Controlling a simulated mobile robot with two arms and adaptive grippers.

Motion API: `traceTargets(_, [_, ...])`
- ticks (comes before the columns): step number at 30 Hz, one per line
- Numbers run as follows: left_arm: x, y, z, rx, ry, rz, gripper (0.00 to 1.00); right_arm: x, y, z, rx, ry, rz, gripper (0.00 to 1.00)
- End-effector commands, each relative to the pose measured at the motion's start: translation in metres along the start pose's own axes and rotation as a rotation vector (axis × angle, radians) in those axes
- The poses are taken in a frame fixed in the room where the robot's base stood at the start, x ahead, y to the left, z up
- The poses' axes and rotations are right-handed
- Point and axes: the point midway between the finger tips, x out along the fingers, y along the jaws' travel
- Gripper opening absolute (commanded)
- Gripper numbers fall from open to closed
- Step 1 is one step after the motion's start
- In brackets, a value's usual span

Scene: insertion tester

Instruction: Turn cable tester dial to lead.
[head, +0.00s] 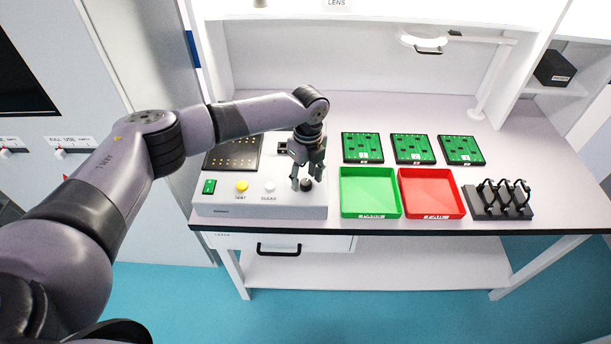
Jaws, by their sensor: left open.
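The tester (225,210) is a pale box at the left end of the bench. It has a dark panel, a yellow button (241,187), a white button (269,187) and a small green display (209,187). I cannot tell whether the fingers touch the dial. The dial's pointer and position labels are not readable. My right gripper is not in view.
Right of the tester stand a green PASS tray (344,192) and a red FAIL tray (459,207). Several green circuit boards (361,147) lie behind them. A black rack (483,210) with loops is at the right. A magnifier lamp (423,39) stands at the back right.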

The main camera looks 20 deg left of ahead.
Motion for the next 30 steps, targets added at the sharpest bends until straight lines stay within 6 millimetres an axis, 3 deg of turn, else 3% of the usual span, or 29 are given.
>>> traceTargets(12, [0.0082,0.0000,-0.0003,0.000,0.000,0.000,0.44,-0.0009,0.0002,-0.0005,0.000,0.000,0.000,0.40])
traceTargets(30, [0.0076,0.0000,0.0000,-0.001,0.000,0.000,0.04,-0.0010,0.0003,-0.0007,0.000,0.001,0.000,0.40])
